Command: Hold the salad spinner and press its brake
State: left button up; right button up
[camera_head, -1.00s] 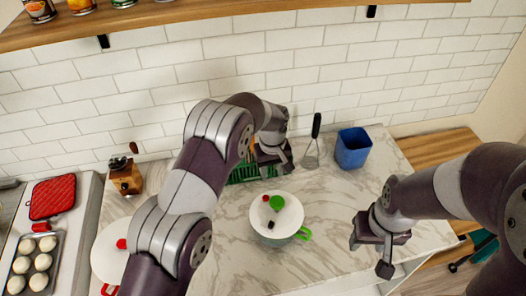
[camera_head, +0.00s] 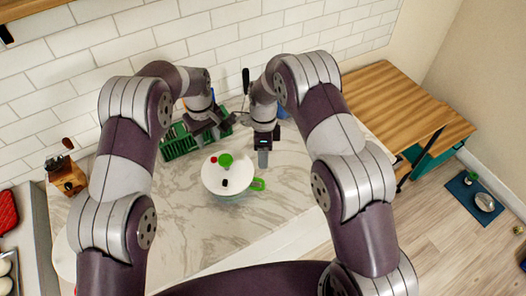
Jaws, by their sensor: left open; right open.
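The salad spinner (camera_head: 214,183) stands on the marble counter, with a white lid, a green knob (camera_head: 226,160), a small black part (camera_head: 224,183), a small red part (camera_head: 213,159) and a green handle (camera_head: 258,184) sticking out to the right. Which part is the brake I cannot tell. My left gripper (camera_head: 213,129) is open and empty behind the spinner, in front of the green rack. My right gripper (camera_head: 263,158) is open, pointing down to the right of the lid and behind the green handle. Neither gripper visibly touches the spinner.
A green rack (camera_head: 178,144) stands behind my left gripper. A utensil with a black handle (camera_head: 245,78) and a blue container (camera_head: 281,110) are partly hidden behind my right arm. The counter (camera_head: 200,232) in front of the spinner is clear.

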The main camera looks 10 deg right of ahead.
send_over(263, 180)
jog(key=w, duration=0.2)
notch_tip(263, 180, down, 6)
jog(key=f, duration=0.2)
jog(key=s+f, duration=0.1)
jog(key=f, duration=0.2)
jog(key=shift+s+f, duration=0.3)
jog(key=shift+s, duration=0.05)
jog(key=shift+w+d+f, duration=0.1)
jog(key=shift+w+f, duration=0.05)
jog(key=shift+f, duration=0.2)
grip_shut()
pick_arm(q)
jog(key=shift+w+f, duration=0.2)
jog(key=shift+w, duration=0.15)
jog(key=shift+d, duration=0.1)
pick_arm(e)
jog(key=shift+c, duration=0.7)
grip_release()
pick_arm(q)
jog(key=shift+w, duration=0.1)
